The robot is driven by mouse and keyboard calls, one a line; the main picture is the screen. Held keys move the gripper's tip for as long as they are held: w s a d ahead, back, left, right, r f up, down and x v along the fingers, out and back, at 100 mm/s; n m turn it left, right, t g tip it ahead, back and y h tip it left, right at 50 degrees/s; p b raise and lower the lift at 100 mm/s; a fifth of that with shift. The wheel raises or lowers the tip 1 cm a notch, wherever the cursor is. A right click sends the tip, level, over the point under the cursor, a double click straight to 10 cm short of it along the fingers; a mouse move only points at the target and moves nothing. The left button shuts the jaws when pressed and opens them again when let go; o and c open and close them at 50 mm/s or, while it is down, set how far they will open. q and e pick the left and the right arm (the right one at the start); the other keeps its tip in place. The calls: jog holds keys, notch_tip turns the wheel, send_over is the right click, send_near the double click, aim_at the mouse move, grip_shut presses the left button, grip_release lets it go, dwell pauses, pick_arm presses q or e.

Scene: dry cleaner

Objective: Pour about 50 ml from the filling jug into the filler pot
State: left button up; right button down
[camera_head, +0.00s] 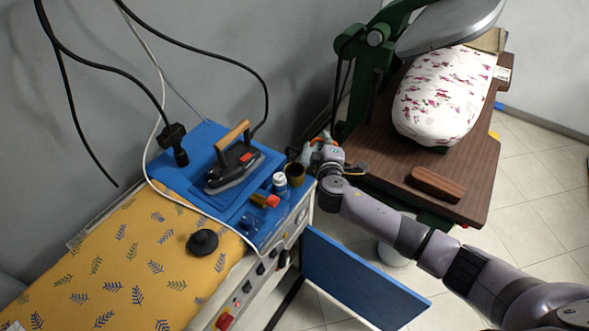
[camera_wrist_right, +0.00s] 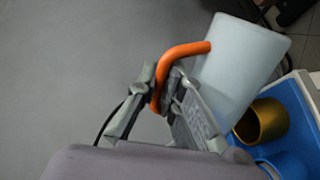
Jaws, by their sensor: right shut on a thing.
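The filling jug (camera_wrist_right: 240,62) is a pale, whitish vessel with an orange handle (camera_wrist_right: 183,50) in the right wrist view. My right gripper (camera_wrist_right: 167,88) is shut on that handle. In the head view my right gripper (camera_head: 322,150) is at the far right corner of the blue board and mostly hides the jug. The filler pot (camera_head: 294,174) is a small brass-coloured open pot on the blue surface, just left of the gripper. The jug's contents are not visible. My left gripper is not in view.
An iron (camera_head: 236,165) with a wooden handle, a small white bottle (camera_head: 280,183) and an orange-red item (camera_head: 265,200) lie left of the pot. A yellow patterned ironing board (camera_head: 120,255) extends at front left. A press table (camera_head: 380,170) stands to the right.

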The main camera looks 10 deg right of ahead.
aim_at(335, 144)
jog(key=shift+w+a+r, duration=0.15)
jog(key=shift+a+r, duration=0.05)
jog(key=shift+a, duration=0.25)
dwell(0.3)
jog(key=shift+a+r+n+p, duration=0.15)
jog(key=shift+r+n+p, duration=0.05)
jog(key=shift+n+p, duration=0.4)
dwell(0.3)
